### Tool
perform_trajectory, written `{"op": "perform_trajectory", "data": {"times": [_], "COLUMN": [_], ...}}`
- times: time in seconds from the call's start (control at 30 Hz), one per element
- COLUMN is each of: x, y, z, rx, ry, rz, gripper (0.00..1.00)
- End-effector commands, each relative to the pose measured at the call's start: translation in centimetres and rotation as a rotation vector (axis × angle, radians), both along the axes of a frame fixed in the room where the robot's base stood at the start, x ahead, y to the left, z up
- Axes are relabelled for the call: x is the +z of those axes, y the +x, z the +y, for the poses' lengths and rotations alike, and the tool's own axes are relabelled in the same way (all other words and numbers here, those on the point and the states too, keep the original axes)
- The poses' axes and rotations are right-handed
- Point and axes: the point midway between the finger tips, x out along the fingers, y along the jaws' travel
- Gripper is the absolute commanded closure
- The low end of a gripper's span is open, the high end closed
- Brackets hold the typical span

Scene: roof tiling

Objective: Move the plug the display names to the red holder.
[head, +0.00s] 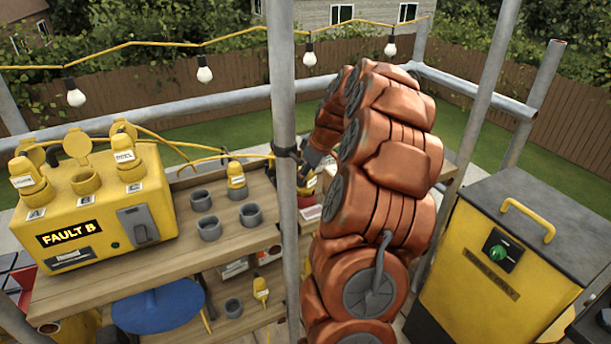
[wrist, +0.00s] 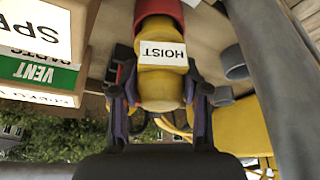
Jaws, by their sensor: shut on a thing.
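The display (head: 69,233) on the yellow socket box (head: 155,195) reads "FAULT B". The middle socket (head: 86,181) has its lid up and no plug in it; the sockets on either side hold yellow plugs. In the wrist view my gripper (wrist: 160,103) is shut on a yellow plug (wrist: 161,80) labelled "HOIST". The plug's far end meets the red holder (wrist: 148,10) and appears to be in it; how deep I cannot tell. In the head view my arm and a post hide most of the gripper and the red holder.
Several grey holders (head: 210,228) stand on the wooden bench; one carries a yellow plug (head: 236,176). Another plug (head: 260,289) is on the lower shelf. A scaffold post (head: 284,120) stands close to my arm. Boxes, one marked "VENT" (wrist: 38,71), lie left in the wrist view.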

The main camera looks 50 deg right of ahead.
Motion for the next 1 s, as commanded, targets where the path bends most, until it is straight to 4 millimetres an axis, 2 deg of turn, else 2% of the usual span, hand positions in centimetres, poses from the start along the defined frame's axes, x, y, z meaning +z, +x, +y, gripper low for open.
{"op": "perform_trajectory", "data": {"times": [0.97, 1.0], "x": [-1.3, -1.3], "y": [0.0, 0.0], "z": [0.0, 0.0], "rx": [0.0, 0.0], "ry": [-0.001, -0.001], "rz": [0.0, 0.0], "gripper": [0.97, 0.53]}}
